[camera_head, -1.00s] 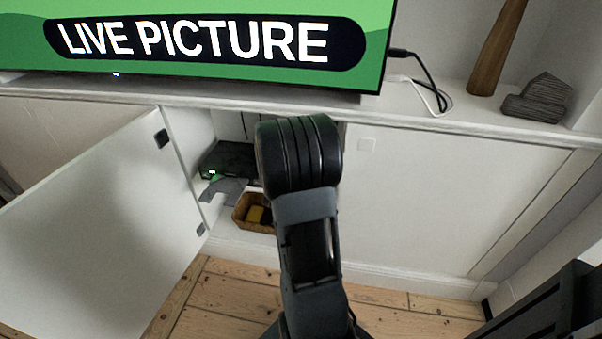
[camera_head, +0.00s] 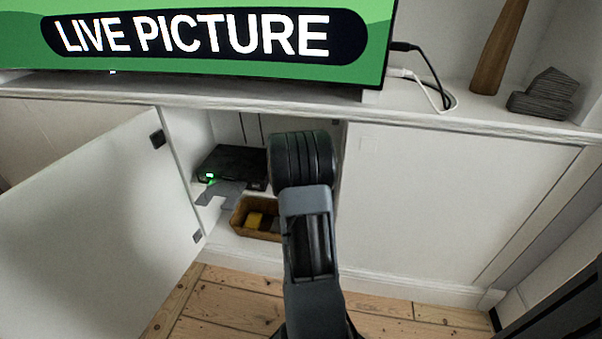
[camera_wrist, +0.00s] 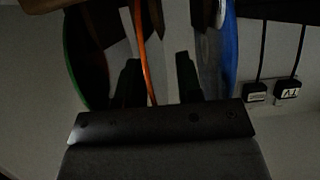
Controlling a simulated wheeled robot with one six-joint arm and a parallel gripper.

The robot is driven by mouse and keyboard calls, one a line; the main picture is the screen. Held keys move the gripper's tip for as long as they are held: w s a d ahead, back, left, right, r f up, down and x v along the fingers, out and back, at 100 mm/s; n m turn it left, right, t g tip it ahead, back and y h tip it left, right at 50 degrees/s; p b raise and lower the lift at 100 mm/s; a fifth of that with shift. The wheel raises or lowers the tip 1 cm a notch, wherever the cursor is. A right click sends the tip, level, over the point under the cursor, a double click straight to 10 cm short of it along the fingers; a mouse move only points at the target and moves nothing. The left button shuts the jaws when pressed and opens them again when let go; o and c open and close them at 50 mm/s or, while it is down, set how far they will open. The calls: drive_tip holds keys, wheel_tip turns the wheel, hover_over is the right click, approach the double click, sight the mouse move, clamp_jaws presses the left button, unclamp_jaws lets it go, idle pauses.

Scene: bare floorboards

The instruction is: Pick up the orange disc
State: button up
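The orange disc (camera_wrist: 142,45) shows edge-on in the wrist view, as a thin, slightly slanted upright strip. My gripper (camera_wrist: 158,62) is open, with its two dark fingers pointing toward the discs. The strip runs down between the fingers, closer to the left one; I cannot tell whether it touches. A green-edged disc (camera_wrist: 72,60) stands to the left and a blue disc (camera_wrist: 229,50) to the right. In the head view my arm reaches into the open cabinet and hides the gripper and the discs.
The white cabinet door (camera_head: 95,235) is open at left. A black box with a green light (camera_head: 235,165) and a basket (camera_head: 243,218) with a yellow item are inside, left of my arm. Plugs (camera_wrist: 287,89) sit on the wall at right. A screen (camera_head: 210,70) stands on top.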

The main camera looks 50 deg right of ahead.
drive_tip(key=shift+d, duration=0.1)
clamp_jaws()
idle(0.5)
